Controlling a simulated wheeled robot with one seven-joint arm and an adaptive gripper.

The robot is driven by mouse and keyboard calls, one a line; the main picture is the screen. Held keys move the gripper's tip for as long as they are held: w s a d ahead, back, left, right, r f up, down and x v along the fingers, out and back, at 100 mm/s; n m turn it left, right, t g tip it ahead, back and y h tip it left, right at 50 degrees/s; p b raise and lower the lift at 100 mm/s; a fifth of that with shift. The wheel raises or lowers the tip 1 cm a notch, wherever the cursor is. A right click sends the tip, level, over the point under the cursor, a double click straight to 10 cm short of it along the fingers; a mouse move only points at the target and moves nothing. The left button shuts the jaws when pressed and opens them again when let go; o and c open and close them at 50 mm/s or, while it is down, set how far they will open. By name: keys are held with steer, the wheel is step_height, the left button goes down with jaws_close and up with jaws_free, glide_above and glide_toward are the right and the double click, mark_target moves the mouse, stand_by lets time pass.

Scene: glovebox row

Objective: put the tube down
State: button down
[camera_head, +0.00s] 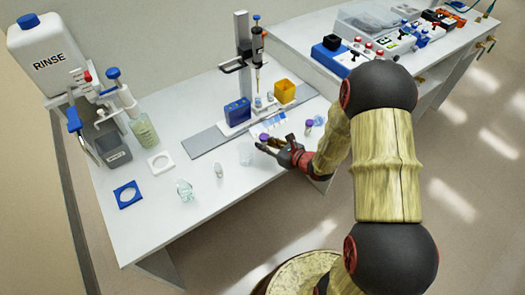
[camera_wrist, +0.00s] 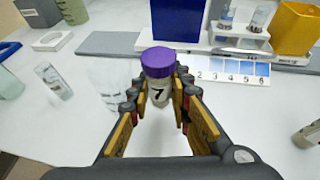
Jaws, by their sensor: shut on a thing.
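My gripper (camera_head: 268,146) is shut on a small clear tube with a purple cap (camera_wrist: 158,62) and a label reading 7. In the wrist view the tube stands upright between the fingertips (camera_wrist: 157,97). In the head view its purple cap (camera_head: 264,137) shows just above the fingers, over the white bench (camera_head: 203,88). I cannot tell whether its base touches the bench. A strip with numbered cells (camera_wrist: 236,69) lies just beyond the tube; 3 to 6 can be read, and the tube and fingers hide part of its left end.
A clear beaker (camera_wrist: 108,84) stands close left of the gripper. Another purple-capped tube (camera_head: 308,125) is to the right. A blue box (camera_head: 237,112), a yellow bin (camera_head: 284,91) and a pipette stand (camera_head: 243,55) are behind. Bare bench lies toward the front.

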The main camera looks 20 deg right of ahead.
steer(key=shift+w+a+f+b, duration=0.1)
steer(key=shift+w+f+b, duration=0.1)
steer(key=shift+f+b, duration=0.6)
steer(key=shift+w+a+f+b, duration=0.1)
steer(key=shift+w+f+b, duration=0.15)
steer(key=shift+f, duration=0.95)
steer(key=shift+f, duration=0.2)
steer(key=c, duration=1.9)
jaws_free()
steer(key=shift+r, duration=0.1)
